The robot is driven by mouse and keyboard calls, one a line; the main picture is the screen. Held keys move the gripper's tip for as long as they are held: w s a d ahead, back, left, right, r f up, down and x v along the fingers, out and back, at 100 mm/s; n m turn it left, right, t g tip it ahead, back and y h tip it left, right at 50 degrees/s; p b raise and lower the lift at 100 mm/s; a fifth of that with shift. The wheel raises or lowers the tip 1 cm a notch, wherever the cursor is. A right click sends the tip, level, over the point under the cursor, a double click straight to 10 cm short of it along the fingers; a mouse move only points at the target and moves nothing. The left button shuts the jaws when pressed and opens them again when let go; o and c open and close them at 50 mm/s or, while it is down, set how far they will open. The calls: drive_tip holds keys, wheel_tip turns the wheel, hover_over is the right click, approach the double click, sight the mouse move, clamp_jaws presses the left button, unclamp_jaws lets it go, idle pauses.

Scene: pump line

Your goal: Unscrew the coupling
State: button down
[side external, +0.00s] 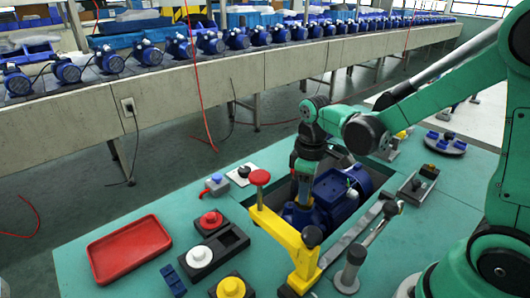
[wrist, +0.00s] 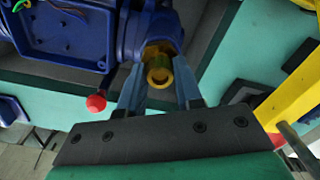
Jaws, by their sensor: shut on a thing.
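The coupling (wrist: 158,72) is a yellow, brass-like ring with an open end, at the blue pump's port in the wrist view. My gripper (wrist: 158,85) has one finger on each side of it and is shut on it. The blue pump (side external: 340,190) lies in a recess of the green bench in the side view, and its blue body (wrist: 65,35) fills the upper left of the wrist view. In the side view my gripper (side external: 304,196) points down at the pump's near end, and the coupling is hidden there.
A yellow clamp arm (side external: 285,232) with a red knob stands close to my gripper. A metal lever (side external: 358,245) is on the right. An empty red tray (side external: 130,248) lies at the left. Black fixtures (side external: 218,245) with round parts stand between.

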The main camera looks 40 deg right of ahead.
drive_tip(key=n, duration=0.7)
drive_tip(key=n, duration=0.7)
drive_tip(key=n, duration=0.7)
